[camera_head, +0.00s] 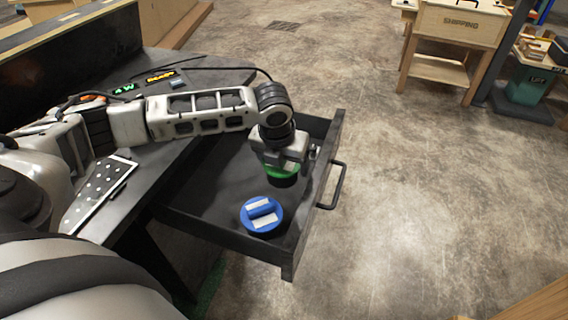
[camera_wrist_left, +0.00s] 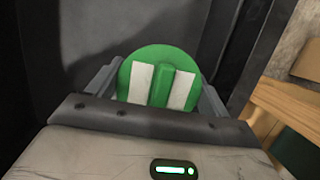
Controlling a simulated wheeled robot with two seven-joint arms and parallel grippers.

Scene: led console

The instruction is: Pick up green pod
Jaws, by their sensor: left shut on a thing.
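The green pod (camera_head: 283,174) is at my left gripper (camera_head: 280,160), inside the open drawer near its far front corner. In the left wrist view the green pod (camera_wrist_left: 157,84) is a round disc with a raised bar and two white patches. My left gripper (camera_wrist_left: 158,92) is shut on it, one finger at each side. In the head view the gripper covers most of the pod, and I cannot tell whether it touches the drawer floor. My right gripper is not in view.
A blue pod (camera_head: 262,214) with white patches lies in the black drawer (camera_head: 205,190), nearer than the green one. The drawer handle (camera_head: 334,187) sticks out right. The black desk (camera_head: 110,215) bears a small lit display (camera_head: 160,76).

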